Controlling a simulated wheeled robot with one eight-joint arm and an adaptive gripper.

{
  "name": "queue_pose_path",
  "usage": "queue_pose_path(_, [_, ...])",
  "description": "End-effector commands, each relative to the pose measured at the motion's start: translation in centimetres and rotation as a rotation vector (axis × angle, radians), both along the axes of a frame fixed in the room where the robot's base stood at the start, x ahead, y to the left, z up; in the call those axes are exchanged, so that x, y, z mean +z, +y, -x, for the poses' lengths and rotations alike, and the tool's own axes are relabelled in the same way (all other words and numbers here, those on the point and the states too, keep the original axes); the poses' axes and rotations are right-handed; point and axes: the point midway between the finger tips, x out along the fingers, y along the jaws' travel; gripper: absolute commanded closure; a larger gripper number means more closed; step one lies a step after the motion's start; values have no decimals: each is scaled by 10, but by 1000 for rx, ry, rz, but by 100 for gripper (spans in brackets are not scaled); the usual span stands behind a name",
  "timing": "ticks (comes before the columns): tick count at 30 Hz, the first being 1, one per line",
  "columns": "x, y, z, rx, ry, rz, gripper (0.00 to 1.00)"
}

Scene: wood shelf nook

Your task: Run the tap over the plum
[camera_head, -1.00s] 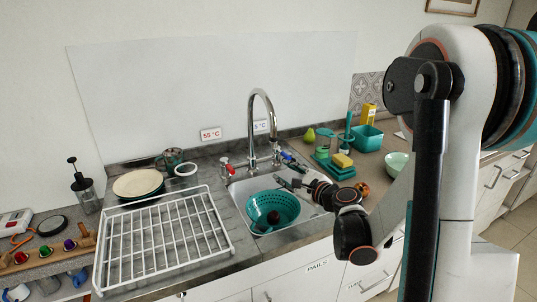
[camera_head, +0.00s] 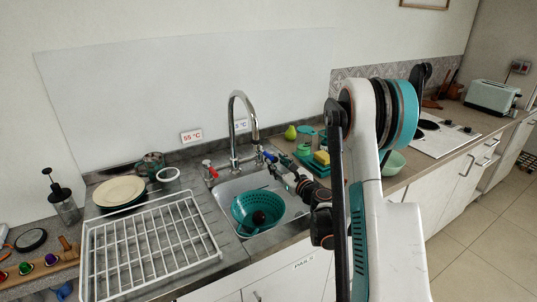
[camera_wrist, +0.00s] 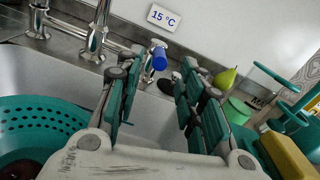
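A dark plum (camera_head: 259,217) sits in a teal colander (camera_head: 241,209) in the sink; the colander also shows at the left of the wrist view (camera_wrist: 48,112). The chrome tap (camera_head: 236,112) arches above, with a red handle (camera_head: 210,171) on its left and a blue one (camera_head: 270,156) on its right. No water is visible from the spout. My gripper (camera_head: 281,167) is beside the blue handle. In the wrist view my gripper (camera_wrist: 155,82) is open and empty, its fingers apart, with the blue handle (camera_wrist: 159,57) ahead between them. I cannot tell if they touch.
A white dish rack (camera_head: 150,240) stands left of the sink (camera_head: 283,205). On the right are a yellow sponge (camera_head: 322,158), a green pear (camera_head: 290,133) and a pale green bowl (camera_head: 393,163). Labels read 55 °C (camera_head: 191,137) and 15 °C (camera_wrist: 163,18).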

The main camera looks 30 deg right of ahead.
Motion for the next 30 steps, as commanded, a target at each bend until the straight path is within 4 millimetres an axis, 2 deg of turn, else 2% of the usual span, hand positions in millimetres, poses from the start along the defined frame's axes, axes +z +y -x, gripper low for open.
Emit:
queue_pose_path(6, [-4, 3, -40, 3, 1, 1, 64])
queue_pose_path(12, [-3, 3, -62, 1, 0, 1, 64])
queue_pose_path(24, [-2, 4, -68, 0, 0, 1, 64])
queue_pose_path(29, [-2, 4, -68, 0, 0, 1, 100])
queue_pose_path(30, [-2, 4, -68, 0, 0, 1, 100])
